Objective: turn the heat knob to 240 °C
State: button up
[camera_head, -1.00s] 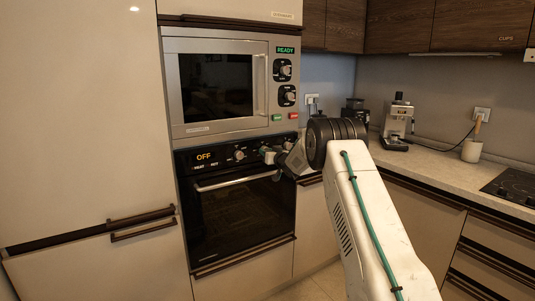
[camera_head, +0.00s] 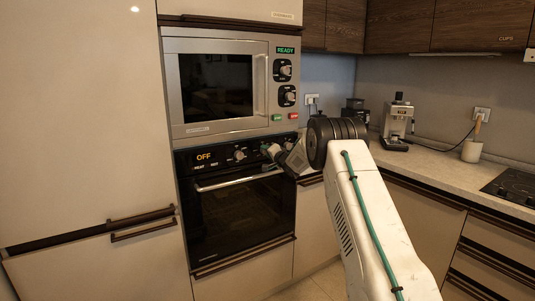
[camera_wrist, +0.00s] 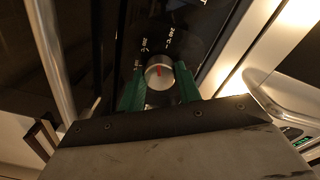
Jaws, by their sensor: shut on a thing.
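The oven (camera_head: 240,205) has a black control panel with a display (camera_head: 204,156) reading "OFF". A round silver heat knob (camera_wrist: 160,73) with a red mark shows in the wrist view, between the two green fingers of my gripper (camera_wrist: 159,90). My gripper is shut on this knob.
The oven's handle bar (camera_head: 238,182) runs just below the panel. A microwave (camera_head: 216,85) with its own knobs and a "READY" display is above. A counter (camera_head: 420,165) with a coffee machine (camera_head: 397,123) lies to the right.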

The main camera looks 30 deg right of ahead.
jog(key=shift+f+m, duration=0.15)
jog(key=shift+m, duration=1.85)
jog(key=o, duration=1)
jog(key=shift+s, duration=0.15)
jog(key=s, duration=0.7)
jog(key=shift+s+r, duration=0.2)
jog(key=shift+s, duration=0.1)
jog(key=shift+d, duration=0.1)
